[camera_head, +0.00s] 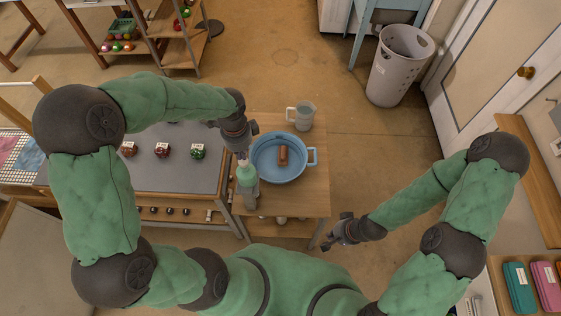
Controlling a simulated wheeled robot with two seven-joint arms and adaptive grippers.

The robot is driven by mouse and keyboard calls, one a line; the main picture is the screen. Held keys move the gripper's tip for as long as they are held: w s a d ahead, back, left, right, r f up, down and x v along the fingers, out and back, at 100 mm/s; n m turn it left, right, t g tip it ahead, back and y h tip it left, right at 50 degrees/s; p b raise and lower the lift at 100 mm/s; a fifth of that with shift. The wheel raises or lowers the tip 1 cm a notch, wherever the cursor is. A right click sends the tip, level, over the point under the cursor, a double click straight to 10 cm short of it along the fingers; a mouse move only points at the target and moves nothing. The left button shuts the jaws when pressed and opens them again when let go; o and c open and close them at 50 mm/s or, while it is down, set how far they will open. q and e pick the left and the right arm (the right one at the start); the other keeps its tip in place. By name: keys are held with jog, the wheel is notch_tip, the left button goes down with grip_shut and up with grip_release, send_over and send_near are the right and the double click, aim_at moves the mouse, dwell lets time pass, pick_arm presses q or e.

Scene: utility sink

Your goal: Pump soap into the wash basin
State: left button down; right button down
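The blue wash basin (264,173) stands on the small wooden table, with a brown block (283,155) inside it. A soap bottle (249,195) with a pale green top stands at the basin's left side. My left gripper (242,154) points down right above the bottle's top, at or very near it; its fingers are small and partly hidden, so I cannot tell if they are shut. The pump head is hidden by this gripper. My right gripper (330,243) is to the right of the table's front corner, away from the basin, with nothing seen in it.
A grey counter (180,175) with several small round labelled items adjoins on the left. A perforated bin (398,65) stands on the floor at the back right. Floor right of the table is clear.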

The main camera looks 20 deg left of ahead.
aim_at(243, 161)
pick_arm(q)
jog(key=shift+f, duration=0.2)
jog(key=shift+f+b, duration=1.25)
jog(key=shift+f, duration=0.3)
jog(key=shift+r, duration=0.15)
jog(key=shift+r+p, duration=1.4)
jog(key=shift+r, duration=0.15)
jog(key=shift+f, duration=0.25)
